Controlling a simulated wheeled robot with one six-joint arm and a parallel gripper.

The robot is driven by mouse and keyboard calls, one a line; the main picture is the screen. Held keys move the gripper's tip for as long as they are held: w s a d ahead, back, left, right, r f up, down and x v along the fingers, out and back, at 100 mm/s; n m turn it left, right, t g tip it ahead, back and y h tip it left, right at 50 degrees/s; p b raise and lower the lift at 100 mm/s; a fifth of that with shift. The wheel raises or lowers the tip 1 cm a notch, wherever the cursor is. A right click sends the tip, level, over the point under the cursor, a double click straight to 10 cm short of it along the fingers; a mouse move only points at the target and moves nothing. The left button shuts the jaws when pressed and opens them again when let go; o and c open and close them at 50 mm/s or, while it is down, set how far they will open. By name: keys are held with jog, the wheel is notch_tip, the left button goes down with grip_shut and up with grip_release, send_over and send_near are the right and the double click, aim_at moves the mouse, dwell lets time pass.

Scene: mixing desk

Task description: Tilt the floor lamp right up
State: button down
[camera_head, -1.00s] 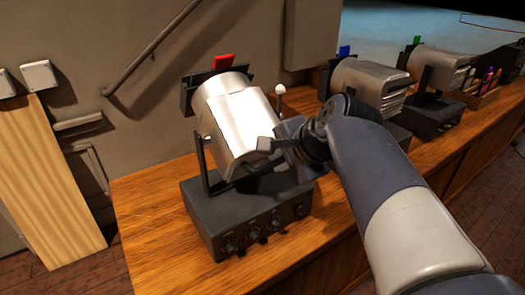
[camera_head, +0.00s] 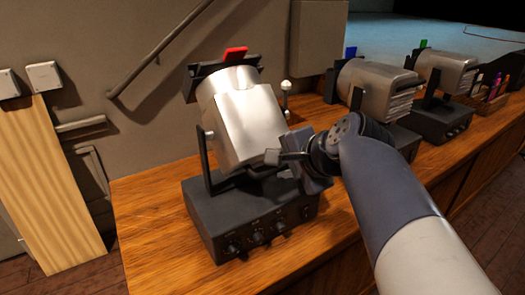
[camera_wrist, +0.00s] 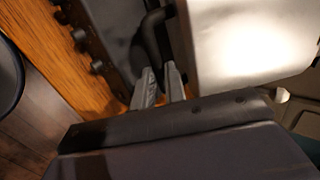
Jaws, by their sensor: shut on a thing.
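The floor lamp (camera_head: 238,118) is a silver can with a red tab (camera_head: 236,53) at its top end. It sits in a black yoke on a black control box (camera_head: 250,222) with knobs, and its body stands steeply, front end up. My gripper (camera_head: 270,157) is at the lower right of the can. In the wrist view, my gripper's fingers (camera_wrist: 161,85) are close together at a dark curved bar (camera_wrist: 153,35) beside the bright lamp body (camera_wrist: 235,40). They are shut on the lamp, but the exact part held is partly hidden.
Two similar lamps, one with a blue tab (camera_head: 350,51) and one with a green tab (camera_head: 423,43), stand to the right on the wooden desk (camera_head: 150,205). A pen holder (camera_head: 490,97) is beyond them. A wall with a handrail (camera_head: 160,45) is behind.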

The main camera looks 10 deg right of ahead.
jog(key=shift+s+f, duration=0.15)
jog(key=shift+f, duration=0.4)
jog(key=c, duration=1.5)
grip_release()
jog(key=shift+r, duration=0.1)
jog(key=shift+o, duration=0.2)
jog(key=shift+r, duration=0.1)
jog(key=shift+r, duration=0.1)
